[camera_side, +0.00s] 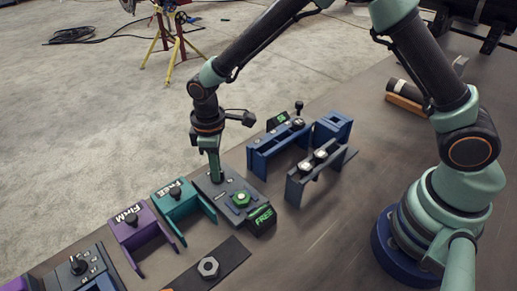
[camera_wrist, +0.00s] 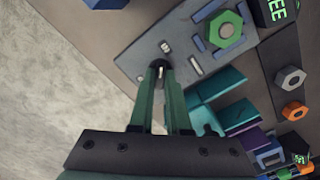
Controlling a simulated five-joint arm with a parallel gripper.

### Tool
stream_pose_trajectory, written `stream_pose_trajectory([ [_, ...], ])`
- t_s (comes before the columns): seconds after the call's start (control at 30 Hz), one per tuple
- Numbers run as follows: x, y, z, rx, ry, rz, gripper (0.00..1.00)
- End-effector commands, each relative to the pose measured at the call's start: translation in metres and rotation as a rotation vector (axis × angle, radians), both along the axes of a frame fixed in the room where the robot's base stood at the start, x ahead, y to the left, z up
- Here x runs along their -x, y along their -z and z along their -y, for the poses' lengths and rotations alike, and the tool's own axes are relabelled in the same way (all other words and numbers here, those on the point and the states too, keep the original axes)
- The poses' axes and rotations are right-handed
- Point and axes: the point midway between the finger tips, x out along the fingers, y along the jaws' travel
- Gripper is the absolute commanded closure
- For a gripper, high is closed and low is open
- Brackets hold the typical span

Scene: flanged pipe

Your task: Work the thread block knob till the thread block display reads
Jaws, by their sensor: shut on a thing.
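The grey block (camera_side: 222,199), which looks like the thread block, carries a green hex nut (camera_side: 241,199) and a dark display (camera_side: 262,220) reading FREE in green. In the wrist view the block (camera_wrist: 150,38), the green nut (camera_wrist: 224,29) and part of the display (camera_wrist: 277,10) show at the top. My gripper (camera_side: 215,178) points down at the block's far end. In the wrist view my gripper (camera_wrist: 160,68) is shut on a small dark knob (camera_wrist: 158,64), mostly hidden between the fingertips. The knob's setting cannot be made out.
A teal block (camera_side: 178,199) reading FREE and a purple block (camera_side: 133,226) reading FIRM stand to the left. Blue blocks (camera_side: 275,146) and a grey bracket (camera_side: 318,172) stand to the right. A loose hex nut (camera_side: 208,267) lies on a dark strip in front.

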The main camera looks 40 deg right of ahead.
Motion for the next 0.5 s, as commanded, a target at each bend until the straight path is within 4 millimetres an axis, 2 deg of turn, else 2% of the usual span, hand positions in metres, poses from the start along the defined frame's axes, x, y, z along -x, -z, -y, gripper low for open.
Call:
stream_pose_trajectory([
  [0.2,-0.0001,-0.0012,0.0000,0.000,0.088,0.000,1.00],
  [0.5,-0.0001,-0.0013,0.0000,0.000,0.126,0.000,1.00],
])
